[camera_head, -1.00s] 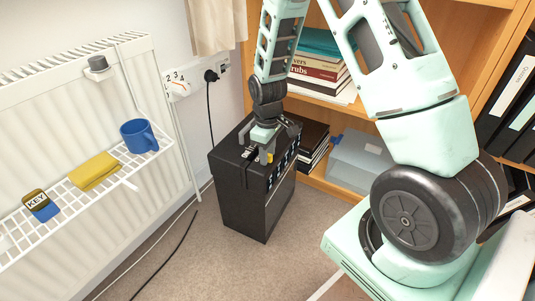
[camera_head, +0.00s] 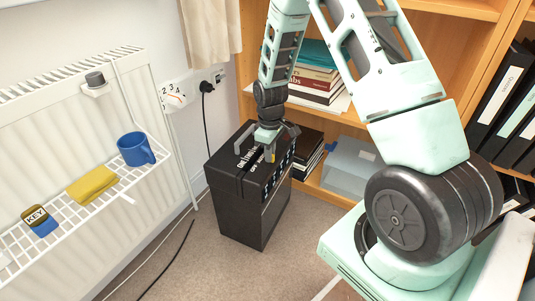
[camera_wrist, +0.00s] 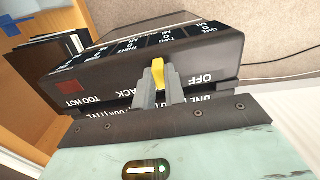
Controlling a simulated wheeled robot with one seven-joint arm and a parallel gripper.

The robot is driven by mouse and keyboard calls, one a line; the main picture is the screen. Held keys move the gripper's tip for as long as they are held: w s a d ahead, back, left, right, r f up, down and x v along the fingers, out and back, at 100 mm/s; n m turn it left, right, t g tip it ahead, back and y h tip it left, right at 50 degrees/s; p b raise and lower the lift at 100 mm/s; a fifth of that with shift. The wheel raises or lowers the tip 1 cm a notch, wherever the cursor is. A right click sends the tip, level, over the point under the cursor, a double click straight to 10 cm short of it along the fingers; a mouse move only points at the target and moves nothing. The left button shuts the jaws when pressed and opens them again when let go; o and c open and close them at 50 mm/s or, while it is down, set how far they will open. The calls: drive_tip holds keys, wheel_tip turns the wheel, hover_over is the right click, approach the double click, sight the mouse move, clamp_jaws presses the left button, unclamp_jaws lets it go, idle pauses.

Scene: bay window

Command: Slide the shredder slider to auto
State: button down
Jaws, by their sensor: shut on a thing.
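The black shredder (camera_head: 246,212) stands upright on the carpet by the wall corner in the head view. Its small yellow slider (camera_wrist: 158,70) shows in the wrist view, upright between the grey fingertips of my gripper (camera_wrist: 159,88). My gripper (camera_head: 269,153) is shut on the slider from above, at the shredder's top right edge. White lettering reads OFF to the right of the slider in the wrist view. Letters ending in ACK and the words TOO HOT, beside a dark red square, lie to its left. The fingers hide part of the lettering and the slider's slot.
A radiator with a white rack (camera_head: 92,205) stands at left, holding a blue mug (camera_head: 134,150), a yellow cloth (camera_head: 92,184) and a KEY tag (camera_head: 39,220). Cables cross the carpet.

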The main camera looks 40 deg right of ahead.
drive_tip(key=c, duration=1.4)
unclamp_jaws()
drive_tip(key=shift+c, duration=0.2)
drive_tip(key=shift+r, duration=0.1)
wheel_tip(320, 180, up, 17)
drive_tip(key=p, duration=0.6)
drive_tip(key=shift+r+p, duration=0.15)
drive_tip(key=shift+p, duration=0.2)
